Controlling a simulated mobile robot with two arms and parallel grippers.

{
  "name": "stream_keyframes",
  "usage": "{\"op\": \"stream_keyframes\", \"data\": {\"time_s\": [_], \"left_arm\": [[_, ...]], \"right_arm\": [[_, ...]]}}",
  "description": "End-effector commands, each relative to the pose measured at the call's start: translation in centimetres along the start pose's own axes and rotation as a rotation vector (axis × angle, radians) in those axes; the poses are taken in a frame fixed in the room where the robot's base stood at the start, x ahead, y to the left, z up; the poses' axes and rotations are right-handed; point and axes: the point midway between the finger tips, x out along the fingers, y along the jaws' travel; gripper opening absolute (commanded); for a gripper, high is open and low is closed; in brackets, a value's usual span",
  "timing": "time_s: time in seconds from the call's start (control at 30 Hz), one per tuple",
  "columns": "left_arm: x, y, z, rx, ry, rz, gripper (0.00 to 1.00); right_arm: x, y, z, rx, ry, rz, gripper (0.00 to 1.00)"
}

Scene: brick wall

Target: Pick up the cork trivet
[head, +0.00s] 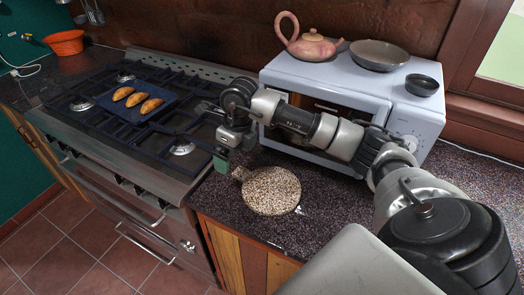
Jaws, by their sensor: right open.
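The cork trivet (272,191) is a round, speckled beige disc. It lies flat on the dark speckled counter, in front of the white microwave and right of the stove. My right gripper (231,166) is at the trivet's upper left edge, pointing down, with its jaws open. One greenish fingertip is left of the trivet and the other is close to its rim. I cannot tell whether a finger touches it. My left gripper is not in view.
A white microwave (285,75) stands behind the trivet, bearing a pink teapot (312,47), a shallow pan (379,55) and a dark bowl (421,85). The stove (195,125) holds a blue tray (112,105) with bread rolls. An orange bowl (65,43) sits far left. Counter right of the trivet is clear.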

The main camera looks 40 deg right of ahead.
Motion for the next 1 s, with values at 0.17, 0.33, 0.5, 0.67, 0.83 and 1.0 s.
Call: {"op": "stream_keyframes", "data": {"time_s": [0.17,0.33,0.5,0.67,0.83,1.0], "left_arm": [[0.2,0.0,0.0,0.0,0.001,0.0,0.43],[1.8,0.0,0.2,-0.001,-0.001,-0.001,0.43],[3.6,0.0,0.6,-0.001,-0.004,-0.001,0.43],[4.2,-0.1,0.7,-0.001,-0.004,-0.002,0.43],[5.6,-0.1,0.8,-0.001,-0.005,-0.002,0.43],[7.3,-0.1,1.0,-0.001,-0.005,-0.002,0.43]], "right_arm": [[-1.3,-3.1,-1.2,0.05,0.085,-0.123,1.0],[0.8,-3.6,-1.5,0.053,0.094,-0.132,1.0],[3.5,-3.8,-1.8,0.052,0.094,-0.129,1.0],[4.5,-3.9,-1.7,0.051,0.091,-0.129,1.0],[6.7,-4.0,-1.7,0.052,0.093,-0.126,1.0],[9.1,-4.2,-1.7,0.05,0.091,-0.127,1.0]]}}
